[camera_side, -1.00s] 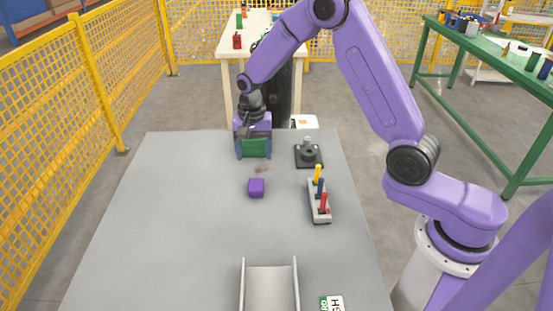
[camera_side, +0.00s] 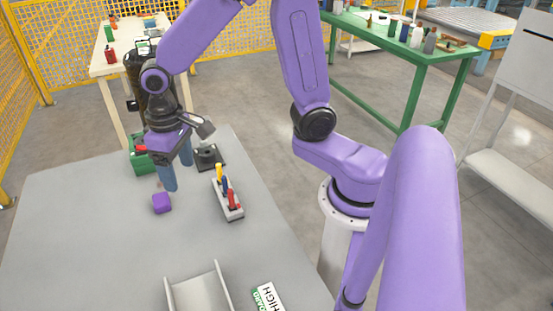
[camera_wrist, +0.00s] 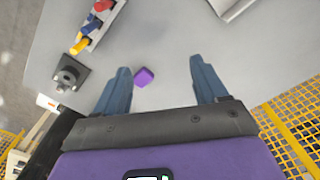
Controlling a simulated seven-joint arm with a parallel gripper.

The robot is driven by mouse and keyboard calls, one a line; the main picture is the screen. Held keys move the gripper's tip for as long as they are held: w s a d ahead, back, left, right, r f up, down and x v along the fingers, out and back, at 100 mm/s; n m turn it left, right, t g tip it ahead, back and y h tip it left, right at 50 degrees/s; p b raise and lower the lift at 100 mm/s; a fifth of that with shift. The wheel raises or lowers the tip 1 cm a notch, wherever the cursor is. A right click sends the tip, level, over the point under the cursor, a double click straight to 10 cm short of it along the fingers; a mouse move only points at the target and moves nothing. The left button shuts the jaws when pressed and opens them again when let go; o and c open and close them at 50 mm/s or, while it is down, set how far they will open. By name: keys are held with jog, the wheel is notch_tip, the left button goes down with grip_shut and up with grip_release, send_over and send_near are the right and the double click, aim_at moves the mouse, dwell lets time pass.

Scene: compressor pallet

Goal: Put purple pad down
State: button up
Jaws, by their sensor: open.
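The purple pad (camera_side: 162,203) is a small block lying on the grey table, apart from my gripper. In the wrist view the purple pad (camera_wrist: 144,77) shows between the blue fingers, nearer the left one. My gripper (camera_side: 178,176) is open and empty, with its fingers pointing down behind the pad in the side view. Both fingers of my gripper (camera_wrist: 160,66) show spread apart in the wrist view. Its exact height over the table is hard to tell.
A green block (camera_side: 142,162) stands behind my gripper, partly hidden. A black base with a knob (camera_side: 207,155) and a rack of yellow, blue and red pegs (camera_side: 231,205) stand to the right. A metal channel (camera_side: 199,291) and a sign (camera_side: 268,299) are at the front.

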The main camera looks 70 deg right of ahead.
jog(key=s+d+r+n, duration=0.1)
jog(key=s+d+n, duration=0.2)
jog(key=s, duration=0.6)
jog(key=s+d+r+n, duration=0.1)
jog(key=s+d+n, duration=0.2)
jog(key=s+n, duration=0.4)
jog(key=s, duration=0.3)
jog(key=shift+s+r+n, duration=0.3)
jog(key=shift+r, duration=0.1)
jog(key=shift+o, duration=0.5)
jog(key=shift+w, duration=0.1)
